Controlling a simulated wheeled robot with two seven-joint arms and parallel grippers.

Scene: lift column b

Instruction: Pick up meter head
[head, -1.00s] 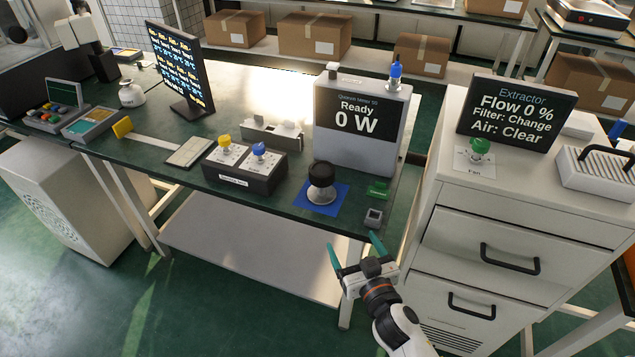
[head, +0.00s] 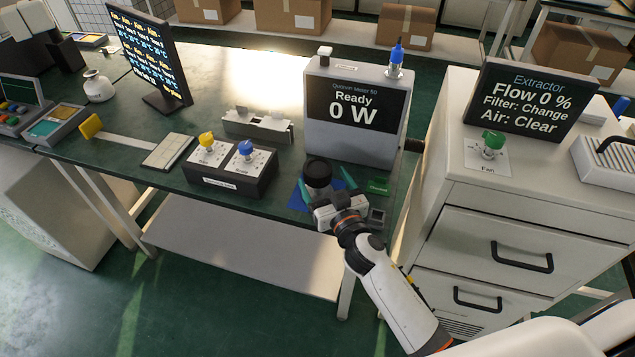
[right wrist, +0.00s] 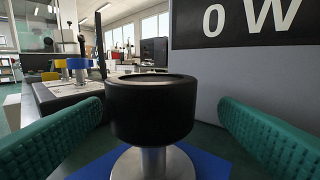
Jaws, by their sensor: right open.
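The meter head (head: 318,172) has a wide black round top on a silver stem and stands upright on a blue mat (head: 295,200) near the table's front edge. In the right wrist view the meter head (right wrist: 152,108) fills the middle, between the two green fingers and a little beyond their tips. My right gripper (head: 324,186) is open, its teal fingers either side of the meter head in the head view. The right wrist view shows the open fingers (right wrist: 160,128) apart from the black top, with space on both sides. The gripper body hides the meter head's foot. My left gripper is not in view.
The grey meter box (head: 358,140), reading 0 W, stands close behind. A black box with yellow and blue knobs (head: 230,180) is to the left. A white drawer cabinet (head: 520,195) stands right of the table.

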